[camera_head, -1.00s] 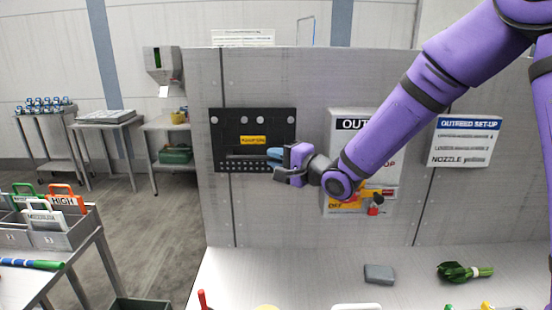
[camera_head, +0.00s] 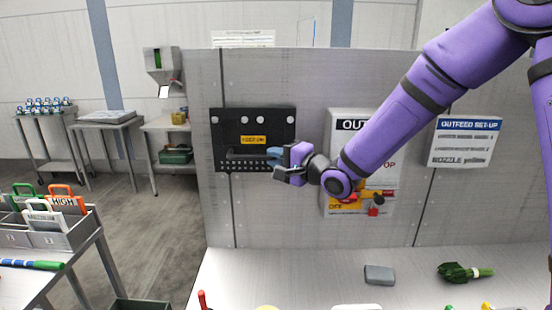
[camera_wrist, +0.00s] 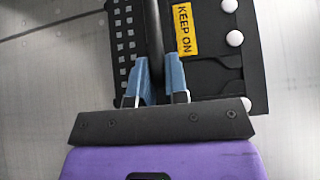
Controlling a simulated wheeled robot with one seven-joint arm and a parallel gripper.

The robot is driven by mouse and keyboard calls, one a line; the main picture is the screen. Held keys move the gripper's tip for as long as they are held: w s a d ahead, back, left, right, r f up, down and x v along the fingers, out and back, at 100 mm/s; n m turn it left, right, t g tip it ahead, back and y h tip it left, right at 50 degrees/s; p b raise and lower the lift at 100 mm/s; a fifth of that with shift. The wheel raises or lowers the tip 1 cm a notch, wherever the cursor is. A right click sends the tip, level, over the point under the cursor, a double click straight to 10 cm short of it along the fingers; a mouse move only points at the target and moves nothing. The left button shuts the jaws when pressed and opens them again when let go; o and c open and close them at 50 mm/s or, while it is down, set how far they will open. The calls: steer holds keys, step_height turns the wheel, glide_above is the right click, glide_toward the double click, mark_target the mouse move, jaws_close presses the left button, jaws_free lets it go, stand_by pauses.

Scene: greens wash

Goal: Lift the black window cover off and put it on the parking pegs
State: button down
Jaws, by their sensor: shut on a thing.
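The black window cover (camera_head: 225,130) is on the grey wall panel, with a yellow "KEEP ON" label and several white round knobs along its top. It also shows in the wrist view (camera_wrist: 215,75), turned sideways. My gripper (camera_head: 272,160) is at the cover's lower right. In the wrist view my gripper (camera_wrist: 158,80) has its blue fingers shut on the cover's dark bar handle (camera_wrist: 153,35). A perforated strip runs along the cover's lower edge. I cannot make out the parking pegs, and I cannot tell whether the white knobs are pegs.
An "OUTFEED SET-UP" sign (camera_head: 463,142) and a white panel with a red and yellow switch (camera_head: 375,200) are to the right, partly behind my arm. A grey block (camera_head: 379,275) and leafy greens (camera_head: 464,272) lie on the steel counter (camera_head: 320,270) below.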

steer(key=shift+w+d, duration=0.1)
steer(key=shift+w, duration=1.25)
steer(key=shift+f, duration=2.4)
stand_by(0.5)
steer(key=c, duration=1.1)
jaws_free()
steer(key=shift+o, duration=0.2)
